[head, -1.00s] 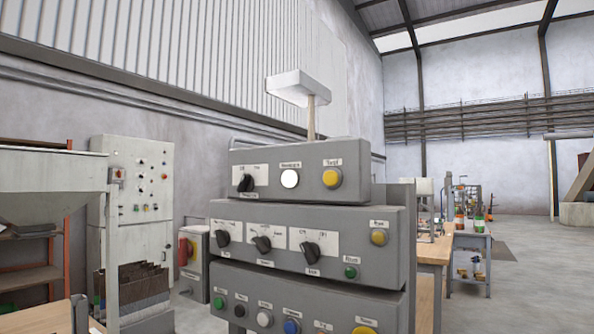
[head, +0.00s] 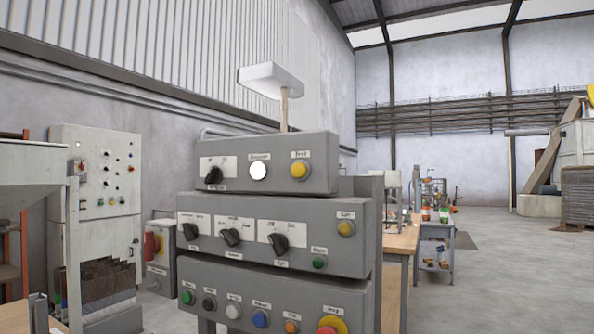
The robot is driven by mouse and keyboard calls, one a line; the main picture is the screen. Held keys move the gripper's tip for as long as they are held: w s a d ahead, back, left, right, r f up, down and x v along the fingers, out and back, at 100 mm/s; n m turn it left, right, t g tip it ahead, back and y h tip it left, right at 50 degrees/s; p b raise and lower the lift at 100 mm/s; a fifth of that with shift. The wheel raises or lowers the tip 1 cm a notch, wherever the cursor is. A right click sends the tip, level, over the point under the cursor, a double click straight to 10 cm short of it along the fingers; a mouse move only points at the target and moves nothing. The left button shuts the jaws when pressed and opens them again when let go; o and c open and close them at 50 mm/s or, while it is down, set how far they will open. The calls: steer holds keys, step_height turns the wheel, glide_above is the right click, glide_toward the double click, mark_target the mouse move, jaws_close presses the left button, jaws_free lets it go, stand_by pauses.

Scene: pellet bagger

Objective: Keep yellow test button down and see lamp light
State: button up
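The yellow test button (head: 299,170) is on the right of the top grey control box (head: 322,160), under a small label that seems to read "Test". A round white lamp (head: 259,171) sits to its left and looks bright white; I cannot tell whether it is lit. A black selector knob (head: 214,175) is at the far left of the same box. Another yellow button (head: 346,228) is on the middle box. Nothing touches the test button. My gripper is not in view.
The lower box carries several buttons and a red mushroom button on yellow (head: 333,324). A wooden bench (head: 401,240) is behind the panel. Open floor (head: 510,275) lies right.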

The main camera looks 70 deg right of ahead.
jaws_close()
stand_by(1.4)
